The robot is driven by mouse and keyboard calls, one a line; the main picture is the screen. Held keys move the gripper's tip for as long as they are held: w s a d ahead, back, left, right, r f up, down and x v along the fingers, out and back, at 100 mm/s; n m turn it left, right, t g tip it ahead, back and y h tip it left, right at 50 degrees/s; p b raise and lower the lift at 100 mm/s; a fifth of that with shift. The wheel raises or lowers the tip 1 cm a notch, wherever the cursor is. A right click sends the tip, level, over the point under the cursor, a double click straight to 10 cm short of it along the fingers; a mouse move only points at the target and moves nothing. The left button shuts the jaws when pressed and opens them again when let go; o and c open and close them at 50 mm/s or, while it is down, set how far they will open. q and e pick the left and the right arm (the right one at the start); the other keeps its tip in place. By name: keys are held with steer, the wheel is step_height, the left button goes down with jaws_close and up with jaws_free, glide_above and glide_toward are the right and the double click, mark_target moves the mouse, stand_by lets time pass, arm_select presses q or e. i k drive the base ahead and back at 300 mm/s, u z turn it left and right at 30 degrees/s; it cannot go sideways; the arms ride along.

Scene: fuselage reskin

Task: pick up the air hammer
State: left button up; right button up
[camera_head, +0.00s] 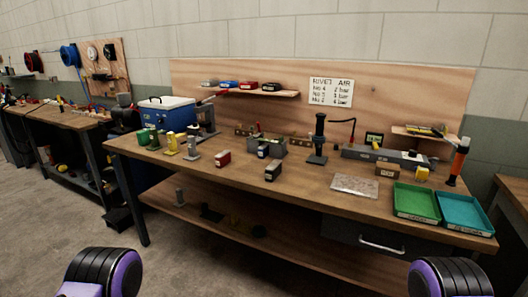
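I cannot tell for sure which tool is the air hammer. A black upright tool (318,140) on a dark base stands at the middle of the wooden workbench (240,182). Smaller yellow (172,144) and grey (192,143) upright tools stand at the bench's left end. An orange and black cylinder (459,161) stands at its right end. Neither gripper is in view; only purple and black parts of my arms show at the bottom left and bottom right.
Green (416,217) and teal (466,228) trays lie at the front right. A clear bag (355,186) lies left of them. Red (223,159) and dark (272,170) boxes sit near the front edge. A lower shelf (280,247) runs beneath. Floor is open at left.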

mark_target(321, 117)
steer(key=u, duration=0.95)
steer(key=i, duration=1.5)
steer(key=z, duration=1.35)
